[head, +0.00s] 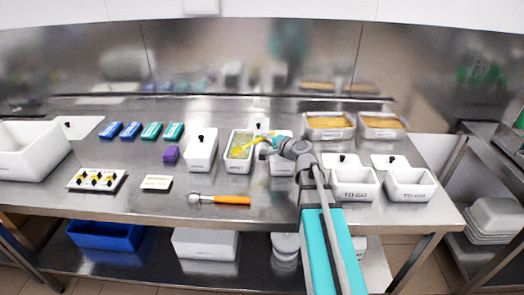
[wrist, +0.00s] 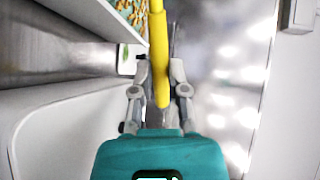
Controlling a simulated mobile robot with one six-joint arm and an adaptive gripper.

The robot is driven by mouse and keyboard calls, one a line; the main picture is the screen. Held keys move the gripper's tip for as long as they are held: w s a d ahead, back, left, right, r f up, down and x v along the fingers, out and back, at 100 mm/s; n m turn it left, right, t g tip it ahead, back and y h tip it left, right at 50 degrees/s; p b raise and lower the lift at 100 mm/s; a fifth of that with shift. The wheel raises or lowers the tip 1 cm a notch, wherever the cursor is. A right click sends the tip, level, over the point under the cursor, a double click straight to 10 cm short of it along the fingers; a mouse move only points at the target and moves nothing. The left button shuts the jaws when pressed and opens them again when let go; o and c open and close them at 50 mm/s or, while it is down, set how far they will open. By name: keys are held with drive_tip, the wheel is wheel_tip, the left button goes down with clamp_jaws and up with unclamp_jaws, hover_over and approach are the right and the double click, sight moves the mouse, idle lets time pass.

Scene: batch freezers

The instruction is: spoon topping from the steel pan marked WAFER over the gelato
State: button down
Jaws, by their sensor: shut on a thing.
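My gripper (head: 273,141) is shut on the handle of a yellow spoon (head: 254,141). The yellow handle (wrist: 159,45) also stands between the fingers in the wrist view. The spoon reaches left over an open white tub (head: 238,167) of yellow-green gelato (head: 237,149). Its bowl is too small to make out, so I cannot tell whether it holds topping. In the wrist view, green and orange bits (wrist: 133,10) show at the top. Two steel pans (head: 329,134) (head: 381,134) of tan topping stand at the back right; I cannot read which is marked WAFER.
White lidded tubs (head: 201,153) (head: 282,168) flank the gelato. Two TO-GO tubs (head: 354,191) (head: 409,190) stand at right. An orange-handled scoop (head: 233,200) lies in front.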

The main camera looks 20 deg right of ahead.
drive_tip(key=w+d+m+h, duration=0.1)
drive_tip(key=w, duration=0.1)
drive_tip(key=w+d+m+t+h, duration=0.1)
drive_tip(key=w, duration=0.1)
drive_tip(key=w+d+m+h, duration=0.1)
drive_tip(key=w+h, duration=0.1)
drive_tip(key=shift+w+d+r, duration=0.1)
drive_tip(key=shift+d+r, duration=0.1)
drive_tip(key=shift+d, duration=0.1)
drive_tip(key=shift+r+p, duration=0.3)
drive_tip(key=shift+p, duration=0.8)
